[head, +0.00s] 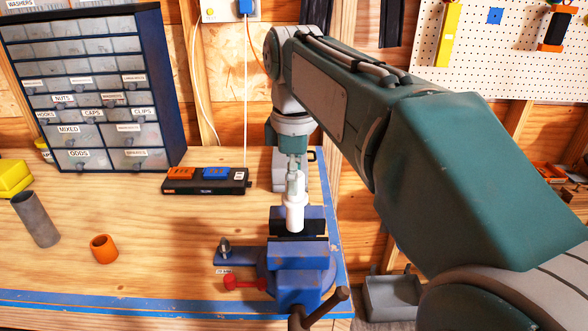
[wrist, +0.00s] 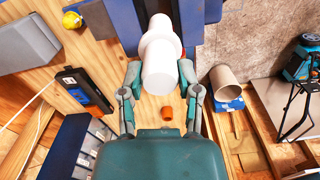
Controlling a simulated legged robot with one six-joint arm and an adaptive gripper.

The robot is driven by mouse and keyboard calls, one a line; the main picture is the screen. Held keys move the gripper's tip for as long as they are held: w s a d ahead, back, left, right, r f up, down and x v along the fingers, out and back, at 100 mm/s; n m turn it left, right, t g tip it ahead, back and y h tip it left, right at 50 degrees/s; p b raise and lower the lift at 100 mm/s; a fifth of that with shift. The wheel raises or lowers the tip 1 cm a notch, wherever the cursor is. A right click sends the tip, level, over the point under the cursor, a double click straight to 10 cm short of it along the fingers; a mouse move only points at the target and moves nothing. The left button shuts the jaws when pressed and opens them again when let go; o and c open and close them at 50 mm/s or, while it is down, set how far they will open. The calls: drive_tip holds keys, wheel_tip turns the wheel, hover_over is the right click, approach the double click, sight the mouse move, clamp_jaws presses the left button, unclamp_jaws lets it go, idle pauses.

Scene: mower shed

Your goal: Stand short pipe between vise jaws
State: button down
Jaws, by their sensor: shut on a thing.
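My gripper (head: 295,168) is shut on a white short pipe (head: 294,214) with a wider collar. The pipe is upright, in front of the far jaw of the blue vise (head: 298,256) in the head view. Its lower end shows at the gap between the jaws; I cannot tell how deep it sits or whether it touches. In the wrist view the white pipe (wrist: 160,62) lies between my two fingers (wrist: 160,84), with blue vise parts (wrist: 196,15) on both sides.
A grey tube (head: 36,220) and an orange ring (head: 103,249) stand on the bench at left. A black charger strip (head: 205,182) lies behind them, before a drawer cabinet (head: 90,90). A red-handled thing (head: 243,283) lies beside the vise. The bench middle is clear.

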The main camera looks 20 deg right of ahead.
sight(297, 203)
drive_tip(key=shift+d, duration=0.4)
drive_tip(key=shift+a+f, duration=0.1)
drive_tip(key=shift+a, duration=0.15)
drive_tip(key=shift+f, duration=0.15)
drive_tip(key=shift+d+f, duration=0.1)
drive_tip(key=shift+f, duration=2.5)
drive_tip(key=shift+c, duration=1.1)
unclamp_jaws()
